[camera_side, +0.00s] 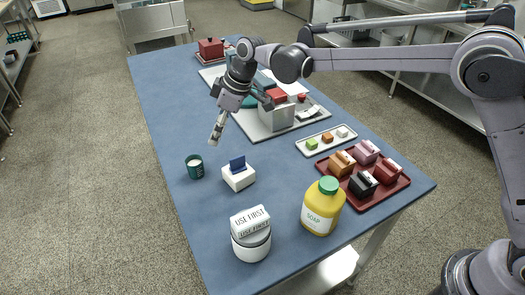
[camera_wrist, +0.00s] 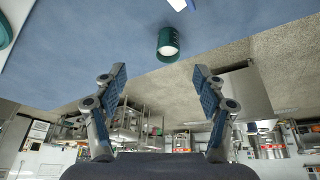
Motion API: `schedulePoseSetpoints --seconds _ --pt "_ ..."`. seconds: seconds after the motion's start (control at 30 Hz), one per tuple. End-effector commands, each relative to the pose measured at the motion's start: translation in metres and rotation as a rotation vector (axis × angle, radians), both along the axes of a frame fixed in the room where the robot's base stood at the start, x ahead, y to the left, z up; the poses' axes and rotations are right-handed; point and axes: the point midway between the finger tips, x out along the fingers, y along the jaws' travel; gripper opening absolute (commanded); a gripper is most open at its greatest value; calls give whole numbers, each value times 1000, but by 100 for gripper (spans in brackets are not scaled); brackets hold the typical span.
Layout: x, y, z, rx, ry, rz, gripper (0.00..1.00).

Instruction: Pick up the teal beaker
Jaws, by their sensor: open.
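The teal beaker (camera_side: 195,167) stands upright on the blue table near its left edge in the side view. Something white shows inside its mouth. In the wrist view the teal beaker (camera_wrist: 168,44) is at the top centre, beyond and between the fingertips, apart from both. My gripper (camera_side: 217,130) is above the table, higher than the beaker and a little to its right in the side view. In the wrist view my gripper (camera_wrist: 160,78) has its two blue-padded fingers spread wide with nothing between them.
A white block with a blue card (camera_side: 239,176) stands right of the beaker. A white jar (camera_side: 250,238), a yellow soap bottle (camera_side: 322,207) and a dark red tray (camera_side: 396,186) of small bags are nearer. A pale board (camera_side: 248,126) with a white box lies behind. The table's left edge is close.

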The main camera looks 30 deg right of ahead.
Motion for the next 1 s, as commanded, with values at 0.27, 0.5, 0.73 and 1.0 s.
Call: schedulePoseSetpoints --seconds 0.27,0.5,0.73,1.0 --pt "10 37 -35 -6 12 101 71" --pt "16 48 -63 -7 13 106 71" --pt "22 55 -85 -6 13 105 71" --pt "28 63 -104 -7 13 106 71"
